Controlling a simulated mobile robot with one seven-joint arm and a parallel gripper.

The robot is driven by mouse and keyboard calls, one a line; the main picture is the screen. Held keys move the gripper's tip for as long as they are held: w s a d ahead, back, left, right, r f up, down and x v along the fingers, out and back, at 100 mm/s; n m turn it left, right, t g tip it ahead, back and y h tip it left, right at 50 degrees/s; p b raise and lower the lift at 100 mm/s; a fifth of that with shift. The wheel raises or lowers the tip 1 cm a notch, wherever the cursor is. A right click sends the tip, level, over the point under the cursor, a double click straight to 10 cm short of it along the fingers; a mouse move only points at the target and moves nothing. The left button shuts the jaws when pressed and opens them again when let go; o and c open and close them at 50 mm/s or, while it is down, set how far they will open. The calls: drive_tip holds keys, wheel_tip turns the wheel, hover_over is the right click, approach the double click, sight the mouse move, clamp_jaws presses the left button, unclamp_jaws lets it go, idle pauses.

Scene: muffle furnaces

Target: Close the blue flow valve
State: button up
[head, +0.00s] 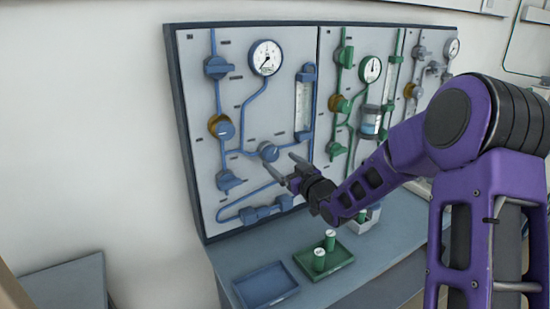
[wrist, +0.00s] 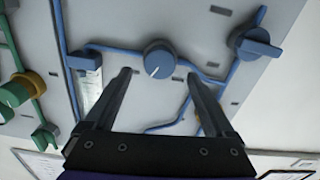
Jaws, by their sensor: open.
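A round blue knob (head: 268,151) sits on the blue pipe line of the left grey panel. In the wrist view the blue knob (wrist: 159,58) shows a white pointer mark toward its lower edge. Its label cannot be read, so I cannot confirm that it is the flow valve. My gripper (head: 279,162) is open and empty in front of the panel, just below and right of the knob. In the wrist view the two fingers of my gripper (wrist: 158,76) point toward the panel, with the knob beyond and between their tips. I see no contact.
Blue lever handles (head: 217,67) (head: 229,182), a blue and brass valve (head: 222,127), a gauge (head: 266,58) and a flow tube (head: 303,105) share the panel. A green-piped panel (head: 363,50) adjoins on the right. Below are a blue tray (head: 266,286) and a green tray (head: 339,258).

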sight(273, 156)
drive_tip(key=shift+x, duration=2.1)
drive_tip(key=shift+c, duration=0.3)
drive_tip(key=c, duration=1.3)
drive_tip(key=m, duration=0.6)
drive_tip(key=shift+m, duration=0.3)
drive_tip(key=m+p, duration=0.2)
drive_tip(key=m, duration=0.3)
drive_tip(key=shift+m, duration=0.4)
